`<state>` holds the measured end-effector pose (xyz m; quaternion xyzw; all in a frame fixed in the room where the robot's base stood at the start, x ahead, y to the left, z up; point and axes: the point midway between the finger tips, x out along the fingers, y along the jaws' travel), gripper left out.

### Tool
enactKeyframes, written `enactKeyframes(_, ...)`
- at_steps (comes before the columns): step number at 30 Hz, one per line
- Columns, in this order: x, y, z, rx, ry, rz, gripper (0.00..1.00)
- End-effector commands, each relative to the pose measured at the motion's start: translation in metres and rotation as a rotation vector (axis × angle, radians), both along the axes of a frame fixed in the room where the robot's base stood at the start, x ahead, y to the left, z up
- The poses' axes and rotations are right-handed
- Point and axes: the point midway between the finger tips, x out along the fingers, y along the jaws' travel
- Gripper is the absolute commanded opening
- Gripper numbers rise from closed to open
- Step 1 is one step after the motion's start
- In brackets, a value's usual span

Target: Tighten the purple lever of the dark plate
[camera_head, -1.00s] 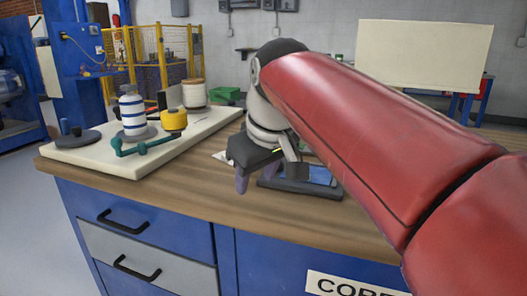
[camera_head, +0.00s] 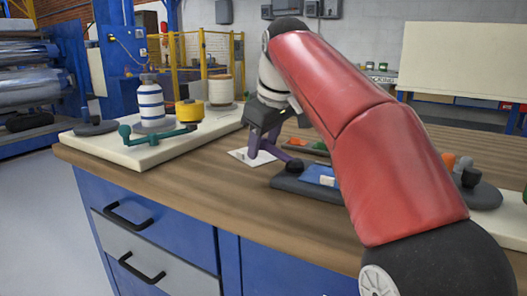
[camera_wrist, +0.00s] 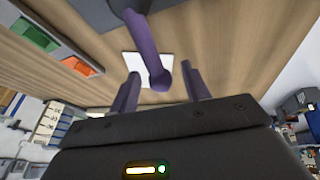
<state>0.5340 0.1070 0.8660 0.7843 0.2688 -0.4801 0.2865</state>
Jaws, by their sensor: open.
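The dark plate (camera_head: 300,188) lies on the wooden bench with a blue-and-white piece (camera_head: 322,176) on it. Its purple lever (camera_head: 280,152) reaches left from a black knob (camera_head: 294,166) at the plate's left end. In the wrist view the purple lever (camera_wrist: 145,42) comes down from the top and ends in a rounded tip between my fingers. My gripper (camera_head: 262,154) has purple fingers, is open and points down beside the plate. In the wrist view my gripper (camera_wrist: 160,88) shows a gap on each side of the lever tip. My arm hides part of the plate.
A white card (camera_head: 240,157) lies on the bench under my gripper. A tray with green and orange pieces (camera_head: 306,146) is behind the plate. A round dark base (camera_head: 484,196) stands right. A cream board (camera_head: 132,153) with a teal lever (camera_head: 160,134) is left.

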Motion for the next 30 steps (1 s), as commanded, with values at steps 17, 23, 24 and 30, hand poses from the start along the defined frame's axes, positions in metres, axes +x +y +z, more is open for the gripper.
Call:
enactKeyframes(17,0.005,0.0019,-0.0113,0.0,-0.001,-0.001,0.27)
enactKeyframes(23,0.0048,0.0019,-0.0113,0.0,-0.001,-0.001,0.01)
enactKeyframes(24,0.0049,0.002,-0.0112,0.0,-0.001,-0.001,0.0)
enactKeyframes(30,0.005,0.0018,-0.0109,0.0,-0.001,-0.003,0.0)
